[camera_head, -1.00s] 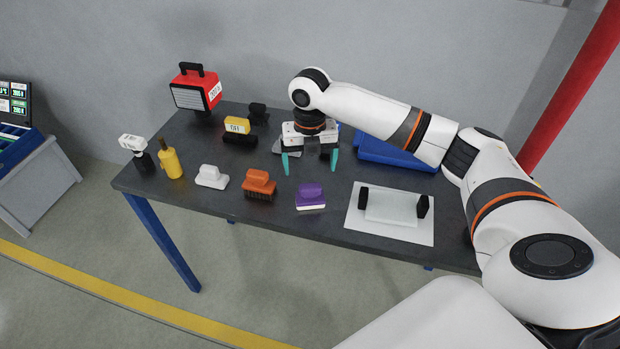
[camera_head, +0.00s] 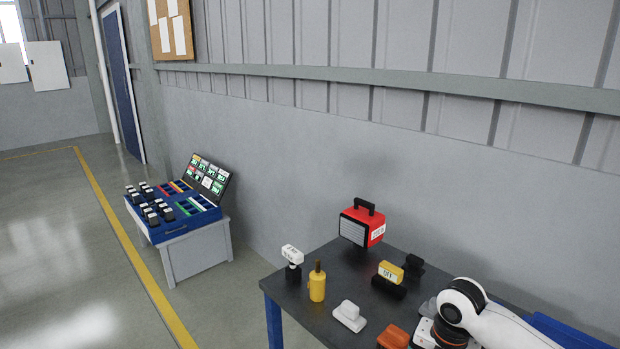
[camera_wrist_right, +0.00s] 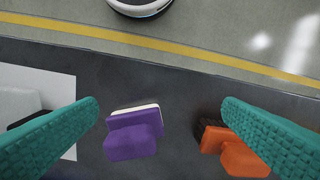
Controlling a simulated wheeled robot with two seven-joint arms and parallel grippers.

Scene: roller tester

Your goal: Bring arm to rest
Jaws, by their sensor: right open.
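My right arm (camera_head: 500,325) shows at the lower right of the head view, above the dark table (camera_head: 320,309); its gripper fingers are cut off there. In the right wrist view my right gripper (camera_wrist_right: 160,104) is open and empty, its teal fingers spread wide. A purple block-like brush (camera_wrist_right: 134,140) lies on the table between the fingers, with nothing gripping it. An orange brush (camera_wrist_right: 240,155) is partly hidden by the right-hand finger. My left gripper is in neither view.
On the table stand a red lamp-like box (camera_head: 362,224), a yellow bottle (camera_head: 317,286), a white-topped black item (camera_head: 292,262), a white block (camera_head: 349,316) and a yellow-and-black block (camera_head: 389,276). A blue rack of parts (camera_head: 180,226) stands apart at left.

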